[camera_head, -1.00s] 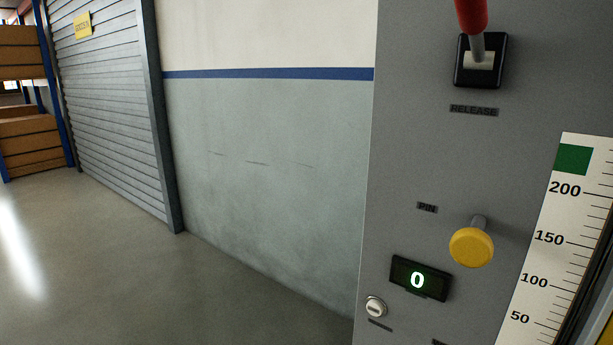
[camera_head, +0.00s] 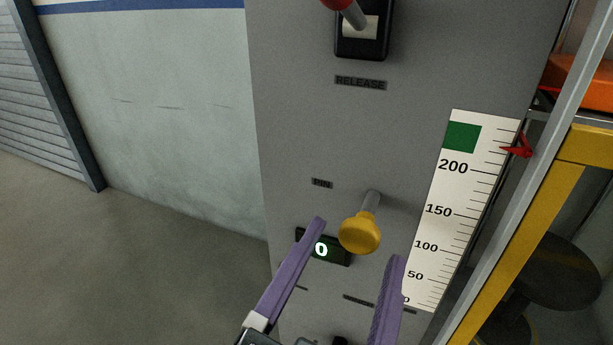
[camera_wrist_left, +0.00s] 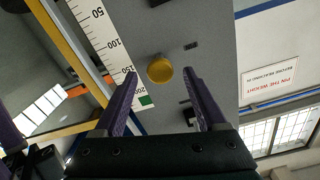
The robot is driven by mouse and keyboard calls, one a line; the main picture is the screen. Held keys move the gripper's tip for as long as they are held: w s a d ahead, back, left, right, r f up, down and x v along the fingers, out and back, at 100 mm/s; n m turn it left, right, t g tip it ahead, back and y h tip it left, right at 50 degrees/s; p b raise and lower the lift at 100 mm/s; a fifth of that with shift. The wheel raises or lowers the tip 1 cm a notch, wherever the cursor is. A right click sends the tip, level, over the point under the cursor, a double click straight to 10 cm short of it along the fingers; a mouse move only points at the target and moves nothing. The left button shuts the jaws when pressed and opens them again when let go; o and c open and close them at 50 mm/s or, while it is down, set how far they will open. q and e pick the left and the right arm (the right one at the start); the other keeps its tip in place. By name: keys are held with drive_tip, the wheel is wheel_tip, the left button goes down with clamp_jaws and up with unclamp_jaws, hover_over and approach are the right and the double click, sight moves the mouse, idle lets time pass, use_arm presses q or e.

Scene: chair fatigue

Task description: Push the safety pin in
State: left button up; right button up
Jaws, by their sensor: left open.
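The safety pin is a yellow round knob (camera_head: 360,234) on a grey metal shaft that sticks out of the grey panel (camera_head: 290,130), below the label PIN. My left gripper (camera_head: 358,240) has purple fingers, spread open, one on each side of the knob in the head view. In the left wrist view the knob (camera_wrist_left: 160,69) lies between and just beyond the open fingertips, with gaps on both sides. I cannot tell whether any finger touches it.
A red-tipped release lever (camera_head: 350,15) sits above the pin. A lit display (camera_head: 322,250) reads 0 behind my left finger. A white scale (camera_head: 455,190) with a red pointer (camera_head: 520,146) is at the right, beside a yellow frame (camera_head: 540,230). Open floor (camera_head: 130,270) lies to the left.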

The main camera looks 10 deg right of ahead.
use_arm(q)
drive_tip(key=shift+x, duration=0.9)
clamp_jaws()
idle(0.8)
